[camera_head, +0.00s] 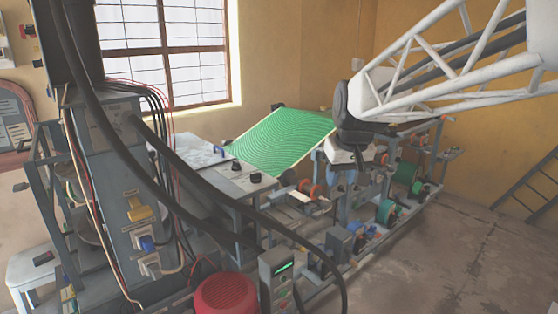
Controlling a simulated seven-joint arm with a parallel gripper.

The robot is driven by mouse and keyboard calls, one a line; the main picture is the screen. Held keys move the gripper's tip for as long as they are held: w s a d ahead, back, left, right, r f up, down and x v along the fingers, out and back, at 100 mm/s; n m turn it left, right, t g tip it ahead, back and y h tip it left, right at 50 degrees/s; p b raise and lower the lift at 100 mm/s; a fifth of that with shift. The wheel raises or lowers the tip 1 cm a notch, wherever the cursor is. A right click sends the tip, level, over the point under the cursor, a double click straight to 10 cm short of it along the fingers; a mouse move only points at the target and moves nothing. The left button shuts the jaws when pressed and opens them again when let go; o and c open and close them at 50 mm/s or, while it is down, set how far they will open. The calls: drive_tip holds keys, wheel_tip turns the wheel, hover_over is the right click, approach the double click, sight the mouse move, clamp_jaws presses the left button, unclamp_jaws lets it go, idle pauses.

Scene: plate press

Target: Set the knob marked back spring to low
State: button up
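Two dark round knobs stand on a grey sloping-topped control box in the middle: a rear knob (237,166) and a front knob (255,177). Their markings are too small to read, so I cannot tell which is marked back spring or where either points. A white lattice arm (440,75) comes in from the upper right and ends in a dark joint (344,112) with a pale part (350,154) below it, right of the knobs and apart from them. I cannot make out gripper fingers there.
A green patterned plate (278,138) slopes behind the control box. A grey cabinet (110,170) with coloured switches stands left. A red motor (226,295) and a box with a green display (279,275) stand in front.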

drive_tip(key=w+a+n, duration=0.2)
drive_tip(key=w+a, duration=0.6)
drive_tip(key=w, duration=0.5)
drive_tip(key=n+y, duration=0.2)
drive_tip(key=n, duration=0.2)
approach(236, 162)
drive_tip(key=shift+x, duration=0.75)
drive_tip(key=shift+w, duration=0.2)
drive_tip(key=shift+x, duration=3.9)
drive_tip(key=shift+a, duration=0.1)
clamp_jaws()
